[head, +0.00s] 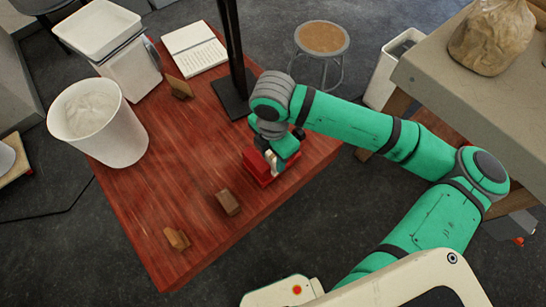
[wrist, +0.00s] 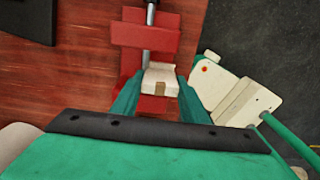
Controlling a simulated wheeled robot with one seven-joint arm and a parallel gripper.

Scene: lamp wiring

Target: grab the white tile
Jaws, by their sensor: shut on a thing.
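The white tile (wrist: 160,80) sits between the two green fingers of my gripper (wrist: 158,98) in the wrist view. My gripper is shut on it. The tile is over a red vise-like holder (wrist: 133,35) with a metal rod; I cannot tell whether the tile still touches it. In the head view, my gripper (head: 275,160) is down at the red holder (head: 256,168) near the table's right edge. A small pale part of the tile (head: 271,158) shows there, and the wrist hides the rest.
The red-brown wooden table (head: 160,180) holds brown blocks (head: 228,202) (head: 177,238) in front. A black stand (head: 232,95) rises just behind my gripper. A white bucket (head: 98,130), a scale (head: 128,70) and a notebook (head: 195,48) stand farther back. The table's middle left is clear.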

